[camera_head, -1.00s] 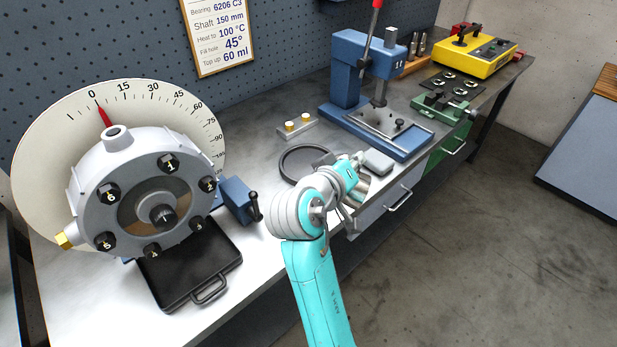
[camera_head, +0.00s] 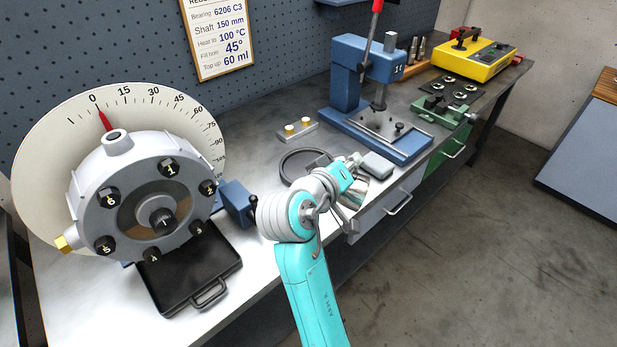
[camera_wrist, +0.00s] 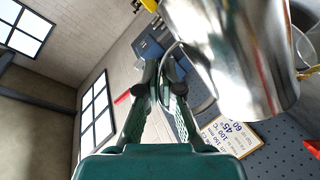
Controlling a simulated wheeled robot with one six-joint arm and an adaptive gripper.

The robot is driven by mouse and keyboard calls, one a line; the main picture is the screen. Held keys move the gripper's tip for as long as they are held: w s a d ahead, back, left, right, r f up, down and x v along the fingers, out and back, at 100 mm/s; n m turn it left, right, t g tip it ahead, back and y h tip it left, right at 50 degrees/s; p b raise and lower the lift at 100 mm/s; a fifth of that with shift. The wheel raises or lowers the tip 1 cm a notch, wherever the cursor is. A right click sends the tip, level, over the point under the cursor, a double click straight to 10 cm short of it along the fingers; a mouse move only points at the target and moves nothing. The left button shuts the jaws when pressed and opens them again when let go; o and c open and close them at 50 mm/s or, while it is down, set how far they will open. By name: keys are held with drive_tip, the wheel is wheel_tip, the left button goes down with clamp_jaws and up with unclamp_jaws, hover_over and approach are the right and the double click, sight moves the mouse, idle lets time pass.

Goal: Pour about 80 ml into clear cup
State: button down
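A shiny metal jug (camera_wrist: 235,55) fills the upper right of the wrist view, its handle between the two fingers of my gripper (camera_wrist: 161,82). The fingers are closed on the handle. In the head view the jug (camera_head: 355,191) shows as a small metal shape at the bench's front edge, partly hidden by my arm. Its mouth and contents are not visible. A clear, glass-like rim (camera_wrist: 305,48) with a yellowish patch shows at the right edge of the wrist view, partly behind the jug; it may be the clear cup. I cannot make out a clear cup in the head view.
The rotor housing (camera_head: 118,170) with its dial and a black tray (camera_head: 190,268) stand at the left. A dark ring (camera_head: 284,165), a grey block (camera_head: 377,165) and a blue press (camera_head: 349,75) are near my arm. A yellow unit (camera_head: 474,60) is at the back.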

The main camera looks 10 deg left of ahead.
sight(369, 181)
drive_tip(key=d+m, duration=0.1)
drive_tip(key=d+f+m+y, duration=0.1)
drive_tip(key=d+f, duration=0.1)
drive_tip(key=shift+s+d+m+y, duration=0.2)
drive_tip(key=shift+m+y, duration=0.2)
drive_tip(key=shift+d+f+m+g+y, duration=0.1)
drive_tip(key=shift+m+g+y, duration=0.2)
idle(0.4)
drive_tip(key=shift+d+p, duration=0.1)
drive_tip(key=shift+p, duration=0.3)
drive_tip(key=shift+d+f+m+y, duration=0.2)
drive_tip(key=shift+f+m+y, duration=0.3)
drive_tip(key=shift+f+m, duration=0.1)
